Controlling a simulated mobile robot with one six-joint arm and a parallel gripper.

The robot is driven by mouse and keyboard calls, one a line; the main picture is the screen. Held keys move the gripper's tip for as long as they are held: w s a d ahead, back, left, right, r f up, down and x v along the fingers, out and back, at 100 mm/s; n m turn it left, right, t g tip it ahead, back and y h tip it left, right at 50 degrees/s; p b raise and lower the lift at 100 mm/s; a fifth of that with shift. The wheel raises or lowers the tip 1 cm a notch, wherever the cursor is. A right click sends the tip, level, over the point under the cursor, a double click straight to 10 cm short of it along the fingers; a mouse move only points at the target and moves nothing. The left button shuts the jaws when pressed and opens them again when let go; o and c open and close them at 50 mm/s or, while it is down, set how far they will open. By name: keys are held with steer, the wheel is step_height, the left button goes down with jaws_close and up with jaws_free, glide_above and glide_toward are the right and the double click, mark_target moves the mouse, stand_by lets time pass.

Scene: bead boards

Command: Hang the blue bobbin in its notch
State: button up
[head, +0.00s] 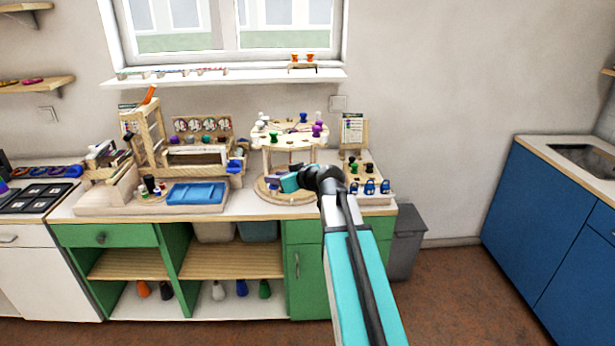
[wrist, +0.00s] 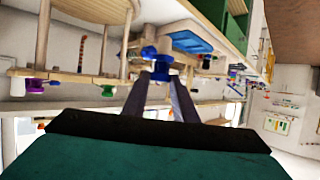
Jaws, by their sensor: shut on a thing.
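My gripper (head: 287,183) is in front of the two-tier round wooden stand (head: 290,141), at the height of its lower disc. In the wrist view my gripper (wrist: 161,82) is shut on a blue bobbin (wrist: 162,68), which sits between the fingertips. In the head view the arm end largely hides the held bobbin. The stand's upper disc carries white, green, blue and purple bobbins around its rim. In the wrist view, a purple bobbin (wrist: 35,86) and a green bobbin (wrist: 108,91) show at the left. I cannot tell which notch is for the blue bobbin.
A blue tray (head: 197,193) lies left of the stand on the counter. A wooden rack (head: 147,140) stands behind it. To the right is a board with green bobbins (head: 354,168) and several blue items (head: 370,187). The window shelf (head: 230,77) is above.

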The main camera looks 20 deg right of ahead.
steer(key=a+r+m+h, duration=0.1)
steer(key=a+r+h, duration=0.1)
steer(key=a, duration=0.4)
steer(key=s+a+r+m+h, duration=0.1)
steer(key=a+r+m+h, duration=0.1)
steer(key=a, duration=0.5)
steer(key=shift+s+a+r+m+t, duration=0.25)
steer(key=shift+s+r+m+t, duration=0.05)
steer(key=shift+r+t, duration=0.1)
steer(key=shift+s+f, duration=0.1)
steer(key=shift+s, duration=0.05)
